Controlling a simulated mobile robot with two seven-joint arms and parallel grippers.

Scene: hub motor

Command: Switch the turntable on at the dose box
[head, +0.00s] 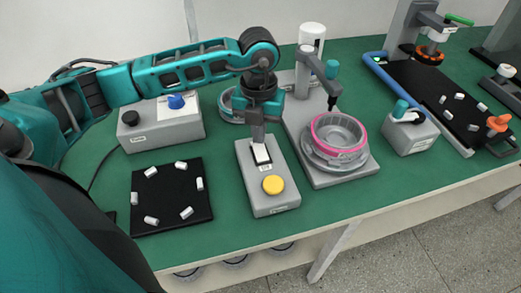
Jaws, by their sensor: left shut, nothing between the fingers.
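The grey dose box (272,200) stands on the green bench at the middle, with a yellow round button (273,185) on its near part and a white rocker switch (261,153) on its far part. My left gripper (259,143) is shut and empty, pointing down with its fingertips at the rocker switch. I cannot tell whether they touch it or which way the switch is tipped. The turntable (337,158) is right of the dose box and carries a round grey part with a pink ring (340,132) under a dispensing nozzle. My right gripper is not in view.
A black mat (172,198) with several small white pieces lies left of the dose box. The bench's front edge is close.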

